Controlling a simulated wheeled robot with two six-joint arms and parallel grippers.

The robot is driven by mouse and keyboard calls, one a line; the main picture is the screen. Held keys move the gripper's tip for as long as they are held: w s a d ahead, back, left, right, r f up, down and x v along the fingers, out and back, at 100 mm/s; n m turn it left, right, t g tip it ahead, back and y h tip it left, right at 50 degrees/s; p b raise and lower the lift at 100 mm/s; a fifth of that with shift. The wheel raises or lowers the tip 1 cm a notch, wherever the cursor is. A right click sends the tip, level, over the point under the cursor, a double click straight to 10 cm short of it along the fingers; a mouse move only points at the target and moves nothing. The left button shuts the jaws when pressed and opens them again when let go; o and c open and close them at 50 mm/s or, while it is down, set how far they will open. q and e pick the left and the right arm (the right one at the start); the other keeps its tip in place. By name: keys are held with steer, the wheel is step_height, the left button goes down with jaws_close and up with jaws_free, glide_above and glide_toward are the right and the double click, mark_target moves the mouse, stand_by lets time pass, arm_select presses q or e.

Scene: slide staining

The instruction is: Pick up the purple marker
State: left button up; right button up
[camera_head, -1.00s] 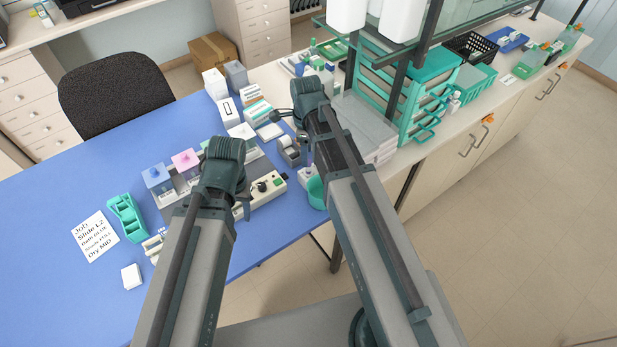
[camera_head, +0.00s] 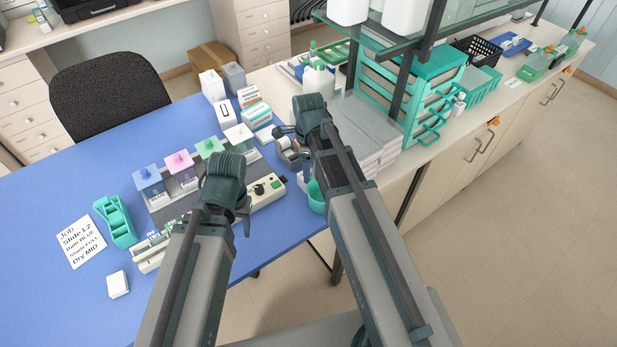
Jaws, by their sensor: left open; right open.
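I cannot make out a purple marker in the head view; it may be hidden or too small to tell. My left gripper (camera_head: 244,214) is open over the front edge of the blue desk (camera_head: 60,190), beside the cream control box with a black knob (camera_head: 267,189). Its wrist hides much of it. My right gripper (camera_head: 281,133) is open further back, above the desk's right part near a small grey device (camera_head: 288,152). Nothing shows held in either gripper.
Jars with blue (camera_head: 148,176), pink (camera_head: 180,162) and green lids (camera_head: 209,147) stand in a row. A teal rack (camera_head: 117,221), a job card (camera_head: 82,242) and a white block (camera_head: 118,284) lie left. A teal cup (camera_head: 317,196) stands near the right edge.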

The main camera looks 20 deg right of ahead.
steer(key=shift+r, duration=0.1)
jaws_close()
arm_select(q)
steer(key=shift+r, duration=0.1)
stand_by(0.3)
arm_select(e)
step_height(320, 180, up, 10)
steer(key=p, duration=1)
arm_select(q)
step_height(320, 180, up, 10)
